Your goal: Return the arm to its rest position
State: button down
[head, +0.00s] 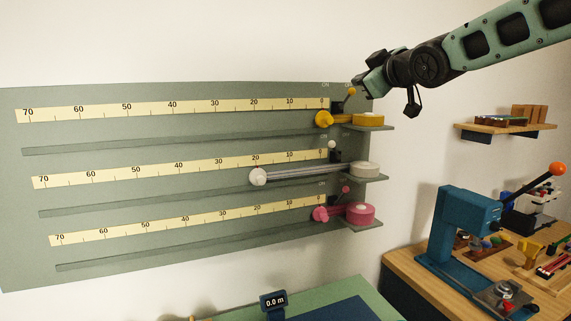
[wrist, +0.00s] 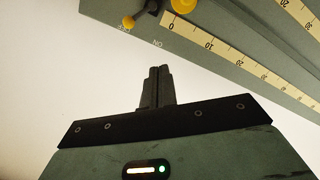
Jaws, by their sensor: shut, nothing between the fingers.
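My gripper (wrist: 159,72) is shut and empty in the wrist view, its two dark fingers together in front of the pale wall. In the head view my arm reaches in from the upper right, and my gripper (head: 368,84) is at the upper right corner of the grey-green measuring board (head: 120,130). It overlaps the board's edge in the picture; I cannot tell whether it touches. The wrist view shows the board (wrist: 215,62) above and to the right of the fingers, with a yellow knob (wrist: 128,22) close by.
Yellow (head: 368,119), white (head: 365,169) and pink (head: 360,213) rolls sit on small ledges at the board's right. A white end piece (head: 258,177) stands out near 20. A wall shelf (head: 505,130) and a workbench (head: 410,262) with a blue press (head: 465,225) are right.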

jog(key=s+a+f+m+g+h+b, duration=0.1)
jog(key=s+a+f+g, duration=0.3)
jog(key=s+a+f, duration=0.5)
jog(key=s+a+f+g+b, duration=0.1)
jog(key=s+a+f+g, duration=0.25)
jog(key=s+f, duration=0.75)
jog(key=s+d+f+m+g+h, duration=0.1)
jog(key=s+f+g, duration=0.3)
jog(key=s+f, duration=0.5)
jog(key=s+d+f+m+g+h+b, duration=0.1)
jog(key=s+d+f+g+h, duration=0.1)
jog(key=s+f, duration=0.7)
jog(key=s+d+g, duration=0.1)
jog(key=s+g, duration=0.1)
jog(key=s, duration=0.4)
jog(key=shift+s+d, duration=0.15)
jog(key=shift+d, duration=0.15)
jog(key=shift+f, duration=0.1)
